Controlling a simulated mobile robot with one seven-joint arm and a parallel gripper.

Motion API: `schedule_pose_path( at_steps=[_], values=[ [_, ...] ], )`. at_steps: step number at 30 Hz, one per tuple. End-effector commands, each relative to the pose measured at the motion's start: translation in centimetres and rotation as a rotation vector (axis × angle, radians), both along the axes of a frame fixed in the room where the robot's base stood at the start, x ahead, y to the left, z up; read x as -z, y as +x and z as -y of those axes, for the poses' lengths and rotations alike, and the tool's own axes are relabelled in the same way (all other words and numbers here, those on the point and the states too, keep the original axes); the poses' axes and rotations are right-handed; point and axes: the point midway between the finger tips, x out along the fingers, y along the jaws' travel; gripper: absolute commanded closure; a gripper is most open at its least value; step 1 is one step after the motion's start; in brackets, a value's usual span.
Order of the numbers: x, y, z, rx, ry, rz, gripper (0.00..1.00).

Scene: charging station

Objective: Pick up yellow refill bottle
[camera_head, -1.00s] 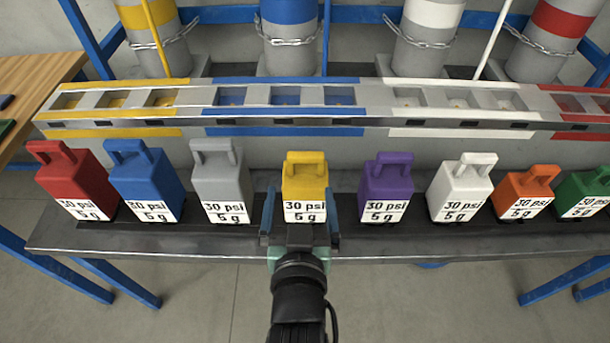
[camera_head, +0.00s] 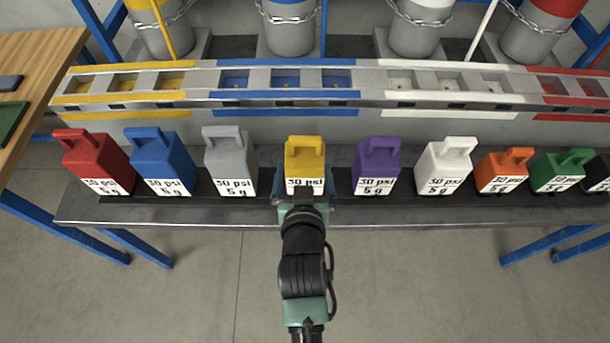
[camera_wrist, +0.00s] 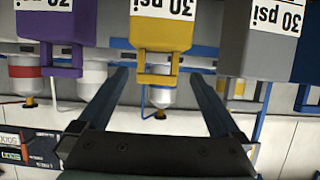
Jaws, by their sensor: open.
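The yellow refill bottle (camera_head: 304,155) stands upright on the grey shelf, mid-row, with its handle on top and a "30 psi" label in front. My gripper (camera_head: 304,182) is in front of it, open, with one finger at each side of its lower part. My wrist hides the lower part of the label. In the wrist view, which is upside down, the yellow bottle (camera_wrist: 162,30) shows centred, its handle between the tips of my open gripper (camera_wrist: 160,72). I cannot tell whether the fingers touch it.
A grey bottle (camera_head: 229,150) stands to the left and a purple bottle (camera_head: 377,160) to the right, with gaps between. Behind runs a slotted rack (camera_head: 430,82) in coloured sections. A wooden table (camera_head: 40,60) is at the left.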

Motion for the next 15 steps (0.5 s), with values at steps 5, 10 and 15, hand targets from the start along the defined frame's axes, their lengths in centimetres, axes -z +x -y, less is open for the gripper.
schedule_pose_path(
  at_steps=[5, 10, 15],
  values=[
    [0.4, 0.8, 0.0, 0.000, -0.001, 0.000, 0.00],
    [1.2, 2.4, 0.1, -0.001, 0.000, 0.000, 0.00],
    [2.2, 4.3, 0.2, 0.000, 0.001, 0.001, 0.00]
  ],
)
